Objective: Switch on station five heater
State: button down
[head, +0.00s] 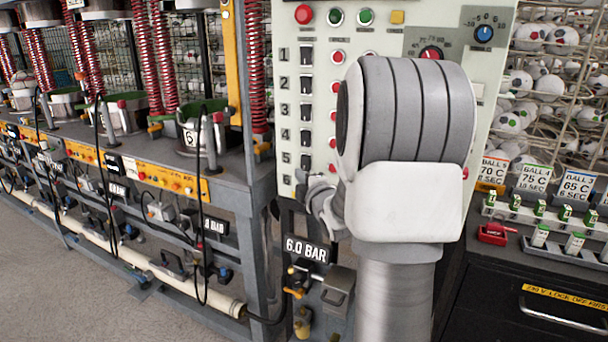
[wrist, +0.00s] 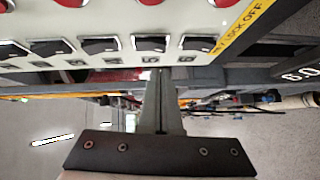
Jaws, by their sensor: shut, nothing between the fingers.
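The station five heater switch (head: 304,161) is a black rocker in a column numbered down the left of the pale control panel. In the wrist view, turned sideways, the five switch (wrist: 150,44) is second from the right, with the six switch (wrist: 194,44) to its right. My gripper (wrist: 160,76) is shut and empty, its tips pointing at the panel close to the five switch, slightly toward six. I cannot tell whether the tips touch the panel. In the head view my arm covers part of the panel and mostly hides the gripper. The five switch's on or off position is unclear.
Switch four (head: 305,136) is directly above five. Red lamps (head: 332,142) stand beside the switches. Red and green buttons (head: 336,16) and a blue knob (head: 484,33) are higher up. A yellow post (head: 235,60) and the press bench (head: 215,180) stand left; ball racks (head: 560,70) right.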

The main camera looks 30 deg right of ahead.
aim_at(305, 163)
jog(key=shift+w+d+f, duration=0.1)
jog(key=shift+w+d, duration=0.2)
jog(key=shift+d, duration=0.25)
jog(key=shift+w+d+f, duration=0.1)
jog(key=shift+w+d, duration=0.15)
jog(key=shift+d, duration=0.25)
jog(key=shift+w+d+b, duration=0.1)
jog(key=shift+d+b, duration=0.1)
jog(key=shift+b, duration=1.05)
jog(key=shift+a+f, duration=0.1)
jog(key=shift+f, duration=0.05)
